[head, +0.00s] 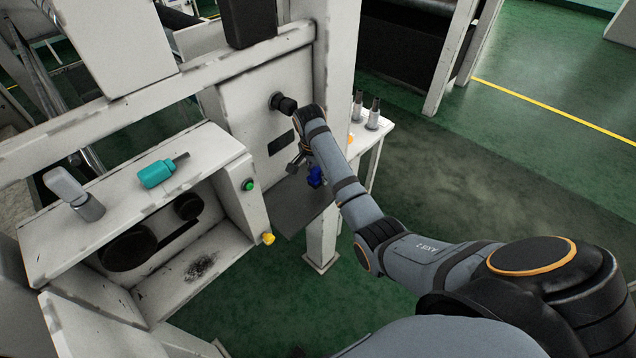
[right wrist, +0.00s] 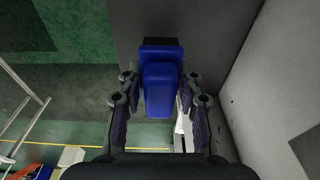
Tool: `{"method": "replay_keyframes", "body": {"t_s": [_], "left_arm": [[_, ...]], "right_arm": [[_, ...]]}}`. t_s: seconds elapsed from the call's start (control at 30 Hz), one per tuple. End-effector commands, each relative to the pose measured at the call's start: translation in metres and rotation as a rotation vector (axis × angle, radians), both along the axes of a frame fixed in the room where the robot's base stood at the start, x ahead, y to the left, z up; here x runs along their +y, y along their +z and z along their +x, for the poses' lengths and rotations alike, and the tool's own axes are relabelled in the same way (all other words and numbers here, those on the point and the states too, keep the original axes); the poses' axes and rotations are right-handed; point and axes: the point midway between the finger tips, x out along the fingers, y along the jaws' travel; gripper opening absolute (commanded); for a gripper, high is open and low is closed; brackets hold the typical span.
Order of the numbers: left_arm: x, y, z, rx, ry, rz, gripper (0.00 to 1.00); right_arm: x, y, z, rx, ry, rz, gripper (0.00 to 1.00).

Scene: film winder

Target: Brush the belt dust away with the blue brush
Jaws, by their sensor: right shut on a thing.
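My right gripper (head: 303,162) is shut on the blue brush (head: 315,177), beside the upright machine panel and above a dark grey shelf (head: 296,208). In the right wrist view, the blue brush (right wrist: 160,90) lies between the two fingers of the gripper (right wrist: 160,100). A dark patch of belt dust (head: 200,266) lies on the floor of the open white housing, apart from the brush and to its lower left. Dark pulleys (head: 128,248) and a belt show inside the housing. My left gripper is not in view.
A black knob (head: 284,104) juts from the panel. Bottles (head: 374,113) stand on a side table.

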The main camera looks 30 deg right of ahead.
Motion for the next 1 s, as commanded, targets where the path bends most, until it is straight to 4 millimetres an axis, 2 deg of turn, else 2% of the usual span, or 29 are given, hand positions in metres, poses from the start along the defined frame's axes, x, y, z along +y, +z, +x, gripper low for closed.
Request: {"method": "replay_keyframes", "body": {"t_s": [0.03,0.17,0.3,0.37,0.53,0.73,0.9,1.0], "left_arm": [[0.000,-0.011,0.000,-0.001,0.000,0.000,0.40],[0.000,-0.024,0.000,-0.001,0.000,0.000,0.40],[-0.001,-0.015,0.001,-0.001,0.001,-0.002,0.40],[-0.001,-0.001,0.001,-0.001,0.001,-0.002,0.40],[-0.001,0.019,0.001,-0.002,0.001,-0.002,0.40],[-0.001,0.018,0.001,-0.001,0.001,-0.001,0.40],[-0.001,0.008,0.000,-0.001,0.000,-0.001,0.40],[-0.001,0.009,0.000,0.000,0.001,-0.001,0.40]], "right_arm": [[0.000,0.006,0.002,-0.007,0.000,-0.001,0.00],[0.000,0.034,0.001,-0.004,0.001,-0.001,0.00],[-0.010,0.037,-0.028,0.002,0.001,-0.003,0.00],[-0.015,0.044,-0.041,0.004,-0.001,-0.003,0.00],[-0.030,0.043,-0.084,0.005,0.001,-0.005,0.00],[-0.049,0.037,-0.136,0.005,0.004,-0.008,0.00],[-0.058,0.035,-0.164,0.004,0.005,-0.008,0.00],[-0.062,0.036,-0.172,0.000,0.002,-0.006,0.00]]}}
